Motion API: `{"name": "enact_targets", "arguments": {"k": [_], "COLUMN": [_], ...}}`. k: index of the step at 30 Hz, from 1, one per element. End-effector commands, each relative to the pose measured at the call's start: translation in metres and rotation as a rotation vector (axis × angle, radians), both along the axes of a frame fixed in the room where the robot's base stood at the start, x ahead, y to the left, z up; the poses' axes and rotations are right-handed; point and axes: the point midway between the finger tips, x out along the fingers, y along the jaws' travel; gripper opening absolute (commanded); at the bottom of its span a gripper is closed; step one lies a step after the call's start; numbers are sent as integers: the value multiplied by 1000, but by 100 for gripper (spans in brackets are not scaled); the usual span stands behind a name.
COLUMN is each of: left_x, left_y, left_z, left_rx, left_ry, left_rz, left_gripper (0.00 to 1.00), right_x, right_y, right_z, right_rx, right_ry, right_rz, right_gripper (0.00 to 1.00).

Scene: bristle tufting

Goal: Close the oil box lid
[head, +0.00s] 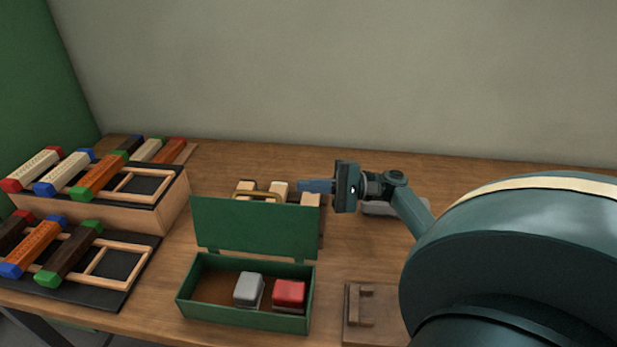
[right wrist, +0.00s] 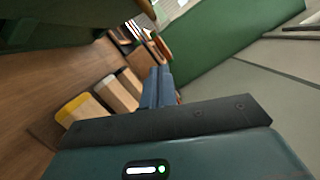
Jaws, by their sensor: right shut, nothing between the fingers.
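The green oil box (head: 245,318) stands on the table near its front edge. Its green lid (head: 255,229) is raised upright at the back of the box. A grey block (head: 249,289) and a red block (head: 289,293) sit inside the open box. My right gripper (head: 302,186) is shut and empty, behind the lid's upper right corner and pointing left. Its blue fingers (right wrist: 157,88) show together in the right wrist view. A dark green surface (right wrist: 50,22) at that view's upper left may be the lid. My left gripper is not in view.
Behind the lid is a rack with pale wooden blocks (head: 278,190), close to my right fingers. Stepped racks of coloured bars (head: 172,198) stand at the left. A small wooden fixture (head: 362,318) lies right of the box. Table between the racks and box is clear.

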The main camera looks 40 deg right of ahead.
Motion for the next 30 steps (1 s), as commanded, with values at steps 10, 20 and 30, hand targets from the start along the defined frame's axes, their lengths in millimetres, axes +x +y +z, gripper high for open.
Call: {"name": "enact_targets", "arguments": {"k": [10,20,30], "left_x": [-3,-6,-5], "left_y": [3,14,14], "left_z": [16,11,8], "left_rx": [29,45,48], "left_ry": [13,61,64], "left_rz": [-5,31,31], "left_gripper": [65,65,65], "right_x": [37,15,15], "right_y": [60,82,83], "right_z": [14,24,23], "right_rx": [-1,0,-1], "right_ry": [1,0,0], "right_rz": [4,1,1], "right_gripper": [0,0,0]}}
